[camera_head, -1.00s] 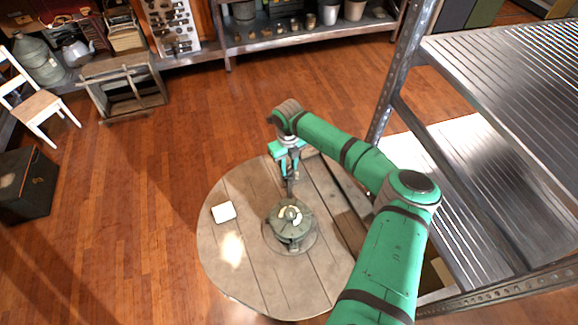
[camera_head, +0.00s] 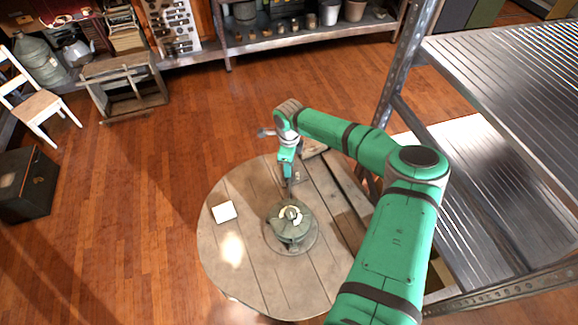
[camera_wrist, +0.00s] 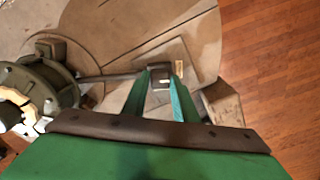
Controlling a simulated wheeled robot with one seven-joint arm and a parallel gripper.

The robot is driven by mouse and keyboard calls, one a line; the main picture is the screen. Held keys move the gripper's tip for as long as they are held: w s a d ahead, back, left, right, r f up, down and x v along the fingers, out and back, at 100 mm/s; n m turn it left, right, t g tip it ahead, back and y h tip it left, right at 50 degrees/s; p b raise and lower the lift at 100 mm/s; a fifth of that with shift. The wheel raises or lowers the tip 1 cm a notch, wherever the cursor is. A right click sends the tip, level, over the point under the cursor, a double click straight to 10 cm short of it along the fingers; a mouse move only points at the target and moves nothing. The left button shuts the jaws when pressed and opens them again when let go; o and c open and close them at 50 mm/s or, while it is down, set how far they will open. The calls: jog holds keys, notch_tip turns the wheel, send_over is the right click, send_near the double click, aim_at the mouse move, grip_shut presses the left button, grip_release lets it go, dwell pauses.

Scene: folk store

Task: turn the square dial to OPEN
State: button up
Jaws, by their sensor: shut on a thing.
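The square dial (camera_wrist: 159,77) is a small dark grey block at the end of a thin bar, in the wrist view. The bar runs left to a round grey-green fixture (camera_wrist: 50,72), which stands on the round wooden table in the head view (camera_head: 290,232). My gripper (camera_wrist: 161,82) is shut on the dial, with one teal finger on each side. In the head view my gripper (camera_head: 288,180) points down behind the fixture, and the dial is too small to make out. No OPEN marking is readable.
The round table (camera_head: 245,275) carries a white square card (camera_head: 223,212) on the left. A metal shelf rack (camera_head: 510,90) stands close on the right, beside my arm. A white chair (camera_head: 38,105) and a wooden crate (camera_head: 122,88) stand farther off.

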jog(key=shift+w+n, duration=0.1)
jog(key=shift+n, duration=0.3)
jog(key=shift+r, duration=0.1)
jog(key=o, duration=1.1)
jog(key=shift+c, duration=0.2)
notch_tip(320, 180, up, 11)
